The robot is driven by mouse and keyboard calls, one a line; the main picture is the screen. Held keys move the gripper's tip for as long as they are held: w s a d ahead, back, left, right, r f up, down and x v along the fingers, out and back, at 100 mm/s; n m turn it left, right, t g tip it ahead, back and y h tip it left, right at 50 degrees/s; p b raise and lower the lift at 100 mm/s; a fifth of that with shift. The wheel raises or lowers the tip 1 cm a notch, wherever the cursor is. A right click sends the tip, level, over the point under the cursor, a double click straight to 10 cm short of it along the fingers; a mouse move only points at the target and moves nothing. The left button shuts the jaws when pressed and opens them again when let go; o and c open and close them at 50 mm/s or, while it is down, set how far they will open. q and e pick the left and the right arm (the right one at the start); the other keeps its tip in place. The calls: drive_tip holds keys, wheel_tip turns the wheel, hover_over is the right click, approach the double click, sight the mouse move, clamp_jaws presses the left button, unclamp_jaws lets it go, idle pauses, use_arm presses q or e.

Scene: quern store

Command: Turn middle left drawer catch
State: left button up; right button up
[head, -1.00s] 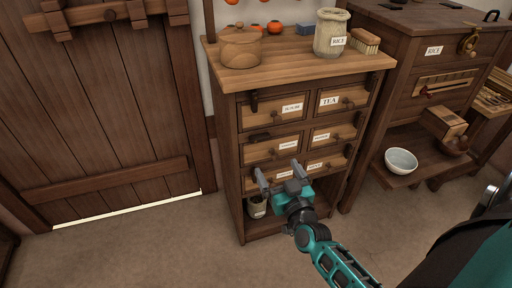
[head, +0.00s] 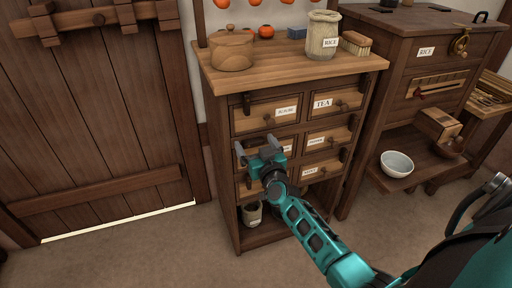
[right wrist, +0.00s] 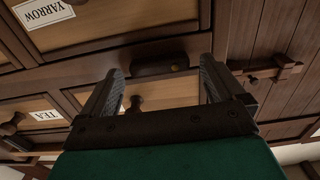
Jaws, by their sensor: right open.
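The drawer cabinet (head: 238,175) stands in the middle of the head view, with labelled drawers in two columns. My right gripper (head: 256,149) is open in front of its middle left drawer and hides much of that drawer. In the right wrist view, turned upside down, the dark catch (right wrist: 160,68) lies lengthwise along the rail by the YARROW drawer (right wrist: 120,22). It shows between the two open fingers (right wrist: 163,85), and I cannot tell whether they touch it. A drawer knob (right wrist: 133,103) also shows between the fingers. My left gripper is out of view.
A small jar (head: 252,213) stands on the bottom shelf. A plank door (head: 90,110) is left; a chest with a white bowl (head: 397,163) is right.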

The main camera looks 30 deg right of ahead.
drive_tip(key=shift+c, duration=0.2)
drive_tip(key=c, duration=1)
